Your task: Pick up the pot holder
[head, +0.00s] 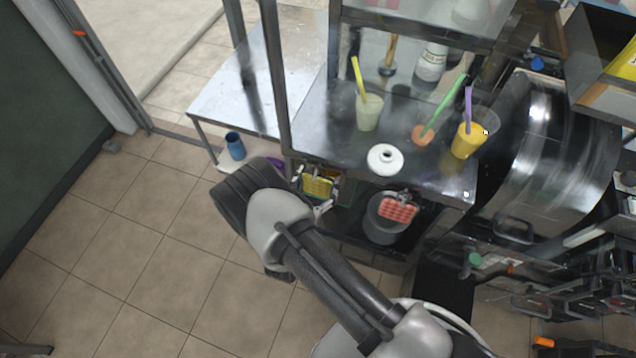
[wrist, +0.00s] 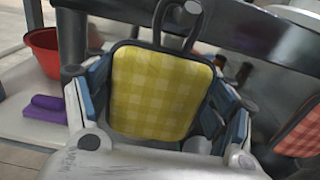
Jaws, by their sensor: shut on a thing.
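A yellow checked pot holder with a dark edge (wrist: 160,95) hangs by a dark loop from a hook (wrist: 180,18) in the wrist view. It also shows below the steel counter in the head view (head: 318,186). My gripper (wrist: 165,100) has one finger on each side of the pot holder and is shut on it by its side edges. My arm hides part of the gripper in the head view. A red checked pot holder (head: 398,209) hangs to the right, and its edge shows in the wrist view (wrist: 302,135).
The steel counter (head: 320,120) above bears drink cups with straws and a white round jar (head: 385,159). A grey pot (head: 383,228) stands on the lower shelf. A red bowl (wrist: 44,52) and a purple object (wrist: 45,108) are at left. The tiled floor at left is clear.

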